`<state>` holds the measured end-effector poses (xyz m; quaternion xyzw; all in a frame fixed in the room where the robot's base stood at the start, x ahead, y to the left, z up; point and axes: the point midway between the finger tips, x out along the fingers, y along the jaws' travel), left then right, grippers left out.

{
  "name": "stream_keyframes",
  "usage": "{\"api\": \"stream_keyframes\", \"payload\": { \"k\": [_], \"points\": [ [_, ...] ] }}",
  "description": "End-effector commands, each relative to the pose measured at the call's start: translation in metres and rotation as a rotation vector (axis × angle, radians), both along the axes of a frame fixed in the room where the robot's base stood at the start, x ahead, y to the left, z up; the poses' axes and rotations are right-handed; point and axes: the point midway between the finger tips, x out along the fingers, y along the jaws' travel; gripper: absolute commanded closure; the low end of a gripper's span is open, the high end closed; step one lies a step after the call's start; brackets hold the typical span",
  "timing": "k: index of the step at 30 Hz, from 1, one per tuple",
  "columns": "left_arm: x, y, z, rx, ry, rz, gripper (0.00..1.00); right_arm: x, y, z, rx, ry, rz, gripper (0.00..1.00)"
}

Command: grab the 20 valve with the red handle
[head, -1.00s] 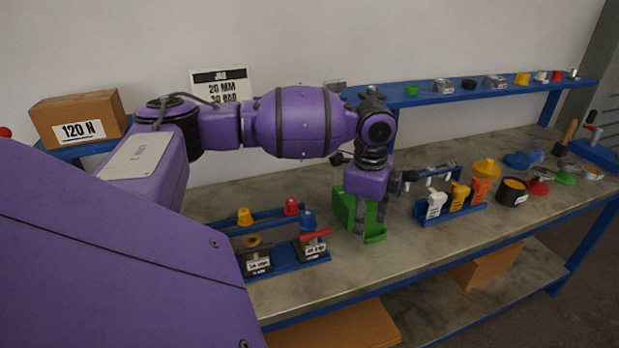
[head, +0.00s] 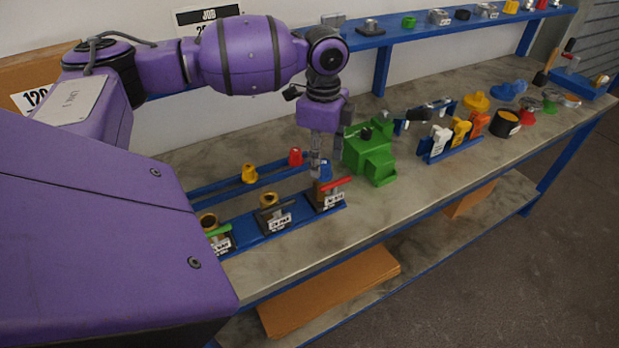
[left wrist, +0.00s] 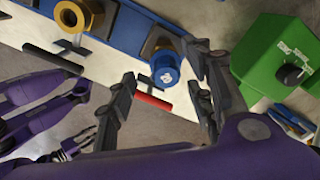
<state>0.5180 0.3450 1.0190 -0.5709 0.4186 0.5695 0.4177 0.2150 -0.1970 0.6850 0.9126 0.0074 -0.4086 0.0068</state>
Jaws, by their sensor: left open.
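The valve with the red handle (head: 337,187) stands at the right end of a blue valve rack, with a white label too small to read. In the left wrist view its red handle (left wrist: 152,100) lies below a round blue cap (left wrist: 166,68). My left gripper (head: 318,170) points down just above and behind this valve, its fingers overlapping the blue cap in the head view. In the left wrist view the open fingers (left wrist: 158,60) stand on either side of the blue cap, with nothing held. Whether they touch it cannot be told.
A dark-handled valve (head: 273,215) and a green-handled valve (head: 213,232) share the rack. Yellow (head: 249,173) and red (head: 296,157) caps stand behind. A green block-shaped fixture (head: 372,155) is close on the right. The bench front is bare.

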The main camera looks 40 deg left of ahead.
Motion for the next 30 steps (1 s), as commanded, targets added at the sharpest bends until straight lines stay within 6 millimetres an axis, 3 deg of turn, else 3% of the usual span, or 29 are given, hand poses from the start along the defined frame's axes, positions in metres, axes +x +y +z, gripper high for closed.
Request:
{"api": "stream_keyframes", "payload": {
  "k": [5,14,23,30],
  "points": [
    [0.0,-0.001,-0.005,0.0,0.001,0.0,0.53,0.0,-0.005,0.0,-0.009,0.001,0.001,0.6],
    [0.001,-0.003,-0.034,0.0,0.001,-0.001,0.53,0.0,-0.01,0.0,-0.02,0.0,0.009,0.6],
    [0.004,-0.007,-0.074,-0.001,0.0,0.0,0.53,0.002,-0.004,0.002,-0.01,-0.004,0.013,0.6],
    [0.004,-0.007,-0.078,0.0,-0.002,0.0,0.53,0.002,0.0,0.002,-0.001,-0.004,0.004,0.6]
  ]
}}
